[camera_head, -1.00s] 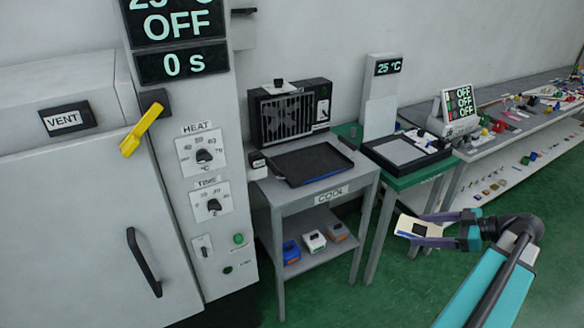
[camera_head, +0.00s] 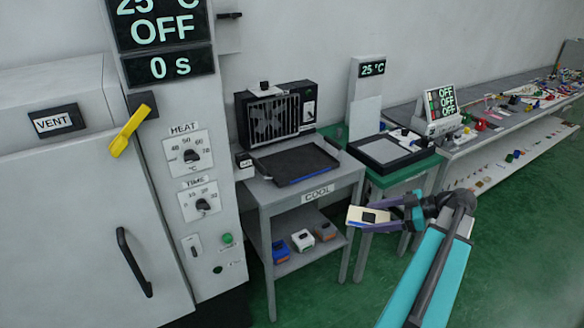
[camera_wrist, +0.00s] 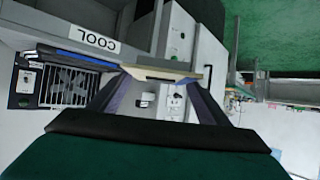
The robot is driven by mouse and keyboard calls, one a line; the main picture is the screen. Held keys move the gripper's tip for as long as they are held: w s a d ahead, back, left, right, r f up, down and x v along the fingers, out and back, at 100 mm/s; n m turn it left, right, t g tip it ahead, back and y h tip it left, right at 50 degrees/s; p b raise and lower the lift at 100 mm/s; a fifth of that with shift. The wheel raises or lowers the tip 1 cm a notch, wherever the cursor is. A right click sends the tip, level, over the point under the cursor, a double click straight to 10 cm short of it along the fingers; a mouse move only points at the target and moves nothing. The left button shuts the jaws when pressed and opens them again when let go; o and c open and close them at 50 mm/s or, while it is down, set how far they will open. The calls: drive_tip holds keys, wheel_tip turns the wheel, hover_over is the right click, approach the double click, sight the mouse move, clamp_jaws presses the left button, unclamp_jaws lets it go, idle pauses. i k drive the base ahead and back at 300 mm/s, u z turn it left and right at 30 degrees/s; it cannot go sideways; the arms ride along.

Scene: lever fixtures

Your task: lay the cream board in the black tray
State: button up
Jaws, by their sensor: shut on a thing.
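The cream board (camera_head: 366,216), with a dark square on its face, is held in my gripper (camera_head: 382,214) in front of the small tables. My gripper is shut on it. In the wrist view the board (camera_wrist: 160,75) shows nearly edge-on between the two fingers. The black tray (camera_head: 320,150) lies on the grey table marked COOL, in front of a fan box, with a blue strip on its front edge. It looks empty. The board is to the right of the tray and nearer the camera, apart from it.
The fan box (camera_head: 276,115) stands behind the tray. A green table (camera_head: 405,178) beside it carries a black-framed plate (camera_head: 385,150) and a 25 °C display (camera_head: 372,69). A grey oven (camera_head: 75,220) with a yellow lever (camera_head: 130,131) stands at left. Green floor is clear at right.

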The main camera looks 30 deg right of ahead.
sight(297, 164)
drive_tip(key=z, duration=0.05)
drive_tip(key=i, duration=1)
drive_tip(key=u, duration=0.05)
